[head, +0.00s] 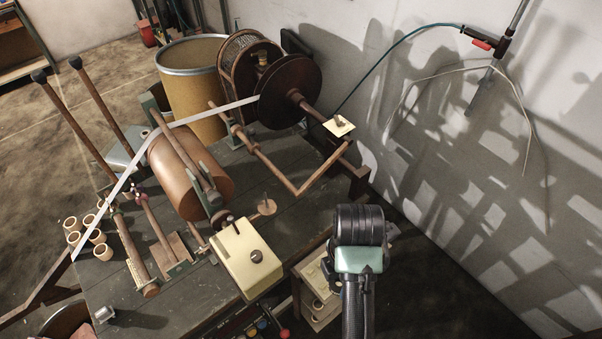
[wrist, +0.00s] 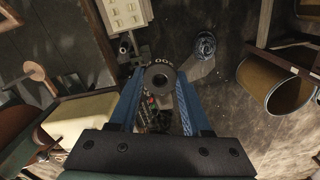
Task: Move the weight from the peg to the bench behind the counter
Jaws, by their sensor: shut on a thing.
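My gripper (wrist: 158,92) shows in the wrist view with its two blue fingers closed on a dark round weight (wrist: 160,76). In the head view my arm hides the fingers and the weight. The arm's end is right of the cream box (head: 240,262), perhaps the counter, near the right edge of the dark bench (head: 185,303). A thin upright peg on a round wooden base (head: 266,207) stands behind that box. It looks bare.
A copper-coloured drum (head: 190,172), pale tape (head: 215,113) and a dark reel (head: 290,92) fill the bench. A wall is at right. A lower cream unit (head: 312,280) stands beside the bench, near my arm.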

